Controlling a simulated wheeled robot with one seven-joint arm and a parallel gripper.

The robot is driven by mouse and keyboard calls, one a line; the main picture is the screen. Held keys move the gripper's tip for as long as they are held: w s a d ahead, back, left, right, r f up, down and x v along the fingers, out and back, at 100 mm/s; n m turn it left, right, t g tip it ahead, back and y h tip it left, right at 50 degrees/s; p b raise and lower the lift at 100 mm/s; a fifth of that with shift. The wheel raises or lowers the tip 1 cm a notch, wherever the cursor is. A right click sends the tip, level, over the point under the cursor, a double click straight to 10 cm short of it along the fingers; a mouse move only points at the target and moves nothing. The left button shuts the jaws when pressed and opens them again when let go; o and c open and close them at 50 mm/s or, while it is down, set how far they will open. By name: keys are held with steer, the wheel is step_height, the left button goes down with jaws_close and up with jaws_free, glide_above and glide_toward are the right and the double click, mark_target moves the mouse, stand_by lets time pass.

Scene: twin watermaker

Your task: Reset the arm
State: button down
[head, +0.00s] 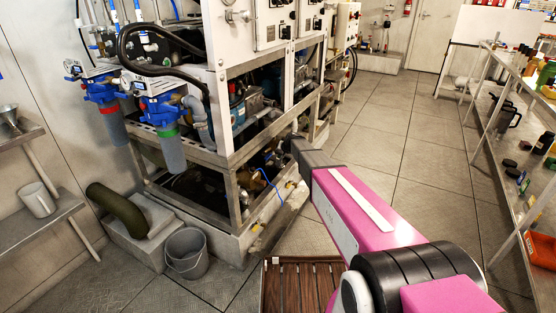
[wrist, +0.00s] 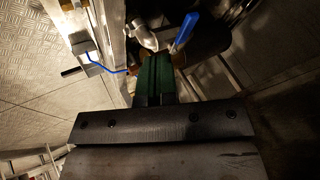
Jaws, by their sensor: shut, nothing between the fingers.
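My pink arm (head: 365,212) reaches forward from the lower right of the head view towards the lower part of the watermaker frame (head: 215,155). Its dark far end is beside the frame's right-hand side. In the wrist view my gripper (wrist: 156,62) shows as green fingers close together, with nothing held. A blue lever handle (wrist: 185,29) on the pipework is just beyond the fingertips and to their right. I cannot tell whether the fingers touch any pipework.
A grey bucket (head: 187,254) and a dark green curved pipe (head: 117,208) are at the lower left. A brown slatted platform (head: 300,288) lies in front. A long shelf (head: 515,130) with bottles lines the right. The tiled floor (head: 405,125) between is clear.

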steer(key=shift+v, duration=0.85)
steer(key=shift+f, duration=0.1)
steer(key=s+d+r+g+h, duration=0.1)
steer(key=s+d, duration=0.5)
steer(key=s, duration=0.7)
steer(key=s+d+r+n+g+h, duration=0.1)
steer(key=s+d+g, duration=0.2)
steer(key=s, duration=1.1)
steer(key=s+d+r+g+h, duration=0.1)
steer(key=s+d+g+h, duration=0.1)
steer(key=s+d, duration=0.6)
steer(key=s, duration=0.6)
steer(key=shift+d+r+n, duration=0.3)
steer(key=shift+r+n, duration=0.1)
